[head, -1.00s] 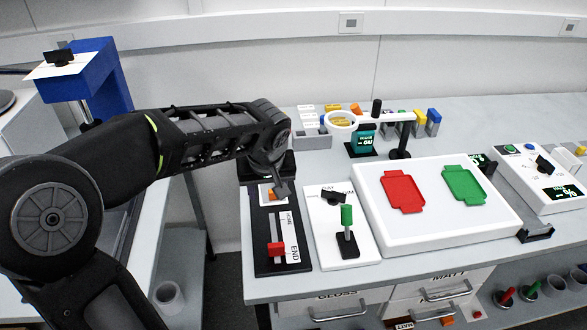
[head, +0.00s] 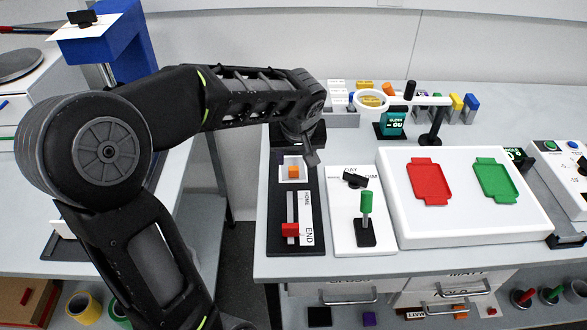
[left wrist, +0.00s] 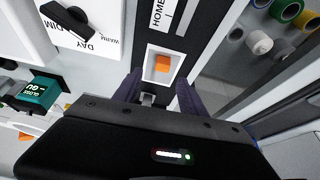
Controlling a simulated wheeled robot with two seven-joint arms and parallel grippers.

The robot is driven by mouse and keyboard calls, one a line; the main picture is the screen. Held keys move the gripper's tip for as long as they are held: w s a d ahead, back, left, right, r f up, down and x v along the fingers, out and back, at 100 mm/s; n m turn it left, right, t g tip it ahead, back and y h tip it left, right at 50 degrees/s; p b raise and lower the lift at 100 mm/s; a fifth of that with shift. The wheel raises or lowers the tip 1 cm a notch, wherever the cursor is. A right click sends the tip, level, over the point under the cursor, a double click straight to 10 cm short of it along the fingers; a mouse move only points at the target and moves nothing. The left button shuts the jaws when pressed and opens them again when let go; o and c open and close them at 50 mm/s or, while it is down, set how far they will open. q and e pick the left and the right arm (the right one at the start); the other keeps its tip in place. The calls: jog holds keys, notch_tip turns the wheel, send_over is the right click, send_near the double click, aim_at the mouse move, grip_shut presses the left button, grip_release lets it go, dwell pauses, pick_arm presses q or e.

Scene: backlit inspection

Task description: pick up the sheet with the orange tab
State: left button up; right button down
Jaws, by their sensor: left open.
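A small orange piece (head: 293,172) sits on a white square at the far end of the black slider board (head: 285,245). In the left wrist view the orange piece (left wrist: 162,64) lies inside a white-edged rectangle, just beyond my fingertips. I cannot tell whether it is the tab of a sheet. My left gripper (head: 311,155) is above and slightly behind this spot. In the left wrist view its two dark fingers (left wrist: 158,95) are apart, with nothing held between them. My right gripper is not in view.
A red slider knob (head: 290,230) is on the same board. To the right stand a green-handled lever (head: 367,203) and a white panel (head: 460,235) with red and green trays. A ring magnifier (head: 371,98) and coloured pieces stand behind. A blue stand (head: 125,45) is at left.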

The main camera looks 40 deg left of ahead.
aim_at(294, 167)
pick_arm(q)
jog(key=p+x, duration=0.1)
jog(key=x, duration=0.4)
jog(key=shift+a+f, duration=0.1)
jog(key=shift+f, duration=0.05)
jog(key=shift+s, duration=0.1)
jog(key=shift+c, duration=0.2)
dwell(0.3)
grip_shut()
dwell(0.4)
